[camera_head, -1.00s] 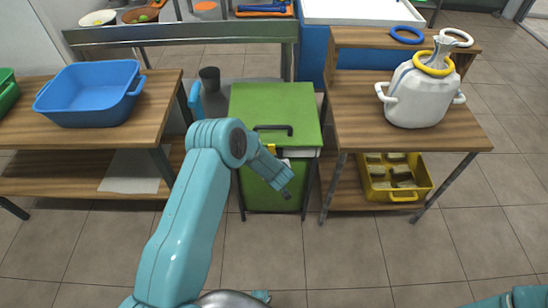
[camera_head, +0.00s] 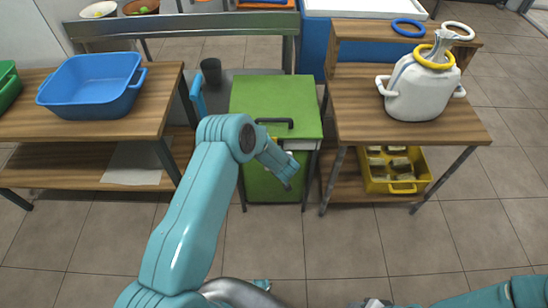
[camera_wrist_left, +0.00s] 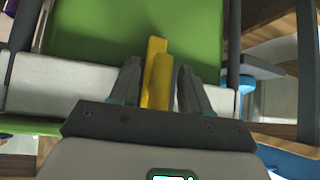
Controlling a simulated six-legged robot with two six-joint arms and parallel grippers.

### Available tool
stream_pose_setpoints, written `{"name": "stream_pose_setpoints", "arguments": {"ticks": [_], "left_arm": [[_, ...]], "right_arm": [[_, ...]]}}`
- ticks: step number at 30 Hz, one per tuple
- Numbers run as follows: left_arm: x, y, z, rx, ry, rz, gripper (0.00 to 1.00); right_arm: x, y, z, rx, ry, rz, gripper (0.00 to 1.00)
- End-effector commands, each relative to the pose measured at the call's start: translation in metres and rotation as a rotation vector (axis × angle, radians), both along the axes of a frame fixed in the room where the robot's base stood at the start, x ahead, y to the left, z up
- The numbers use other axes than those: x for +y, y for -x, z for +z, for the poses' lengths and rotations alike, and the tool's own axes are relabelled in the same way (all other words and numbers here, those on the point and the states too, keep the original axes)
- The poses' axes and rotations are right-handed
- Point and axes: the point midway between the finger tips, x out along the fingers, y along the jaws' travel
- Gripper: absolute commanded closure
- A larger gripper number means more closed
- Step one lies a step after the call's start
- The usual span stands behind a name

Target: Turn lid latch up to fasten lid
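The green press box (camera_head: 262,94) stands between two wooden tables, its flat green lid down and a black handle on top. The yellow latch (camera_wrist_left: 156,75) points up from the pale front band onto the green face in the left wrist view; in the head view only a bit of yellow (camera_head: 275,139) shows behind my arm. My left gripper (camera_head: 289,184) is at the front of the box. In the wrist view its fingers (camera_wrist_left: 160,90) stand apart on either side of the latch, with a narrow gap at the right finger. My right arm shows only at the bottom right edge; its fingers are not clear.
A blue tub (camera_head: 92,84) sits on the left wooden table (camera_head: 140,98). A white jug with a yellow ring (camera_head: 434,56) stands on the right table (camera_head: 362,100). A yellow crate (camera_head: 405,186) is below it. The tiled floor in front is clear.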

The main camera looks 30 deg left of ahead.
Motion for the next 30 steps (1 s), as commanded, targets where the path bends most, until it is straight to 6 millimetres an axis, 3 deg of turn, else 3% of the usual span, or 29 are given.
{"name": "stream_pose_setpoints", "arguments": {"ticks": [8, 24, 30], "left_arm": [[-0.004, 0.003, 0.003, 0.003, 0.002, -0.002, 0.53], [-0.065, 0.067, 0.092, 0.001, 0.002, -0.005, 0.53], [-0.078, 0.081, 0.111, 0.001, 0.000, -0.002, 0.53]], "right_arm": [[0.000, 0.000, 0.001, 0.000, 0.000, 0.000, 0.51], [0.000, 0.000, 0.017, 0.000, 0.000, 0.000, 0.51], [0.000, 0.000, 0.019, 0.000, 0.000, 0.000, 0.51]]}}
